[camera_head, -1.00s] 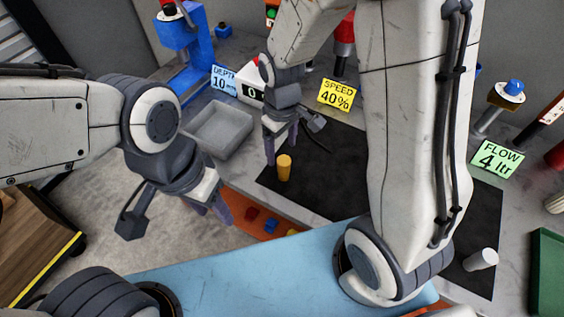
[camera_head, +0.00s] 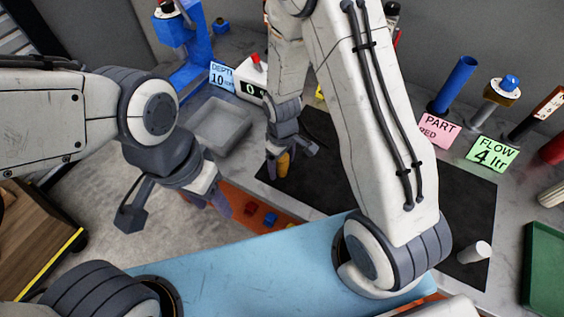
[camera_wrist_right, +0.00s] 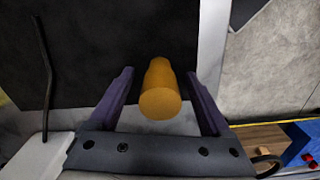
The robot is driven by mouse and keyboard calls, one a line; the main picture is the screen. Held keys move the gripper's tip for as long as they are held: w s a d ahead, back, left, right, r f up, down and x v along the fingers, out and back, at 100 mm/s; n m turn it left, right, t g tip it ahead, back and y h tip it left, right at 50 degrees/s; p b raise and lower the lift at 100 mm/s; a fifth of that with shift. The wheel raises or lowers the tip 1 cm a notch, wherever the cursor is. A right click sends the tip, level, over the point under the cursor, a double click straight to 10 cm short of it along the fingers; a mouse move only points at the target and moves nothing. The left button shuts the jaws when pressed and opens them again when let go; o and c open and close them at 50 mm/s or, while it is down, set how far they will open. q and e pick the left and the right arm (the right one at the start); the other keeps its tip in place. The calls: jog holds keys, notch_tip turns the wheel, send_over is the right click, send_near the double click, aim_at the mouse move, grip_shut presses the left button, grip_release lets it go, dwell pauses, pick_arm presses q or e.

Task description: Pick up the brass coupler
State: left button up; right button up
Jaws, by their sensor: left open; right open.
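The brass coupler (camera_head: 283,164) is a small yellow-orange stepped cylinder standing on the black mat near its left edge. In the right wrist view the coupler (camera_wrist_right: 160,88) lies between the two purple fingers, with a gap on each side. My right gripper (camera_head: 276,168) is open around it, and its fingers hide part of the coupler in the head view; the gripper also fills the lower part of the wrist view (camera_wrist_right: 160,108). My left gripper (camera_head: 208,198) is open and empty, hanging over the front edge of the bench on the left.
A grey tray (camera_head: 222,126) stands left of the black mat (camera_head: 455,205). A green tray (camera_head: 545,265) is at the far right. Blue and red blocks lie in an orange bin (camera_head: 237,203) below the bench edge.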

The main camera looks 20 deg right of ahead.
jog(key=shift+c, duration=0.4)
grip_shut()
jog(key=shift+r, duration=0.2)
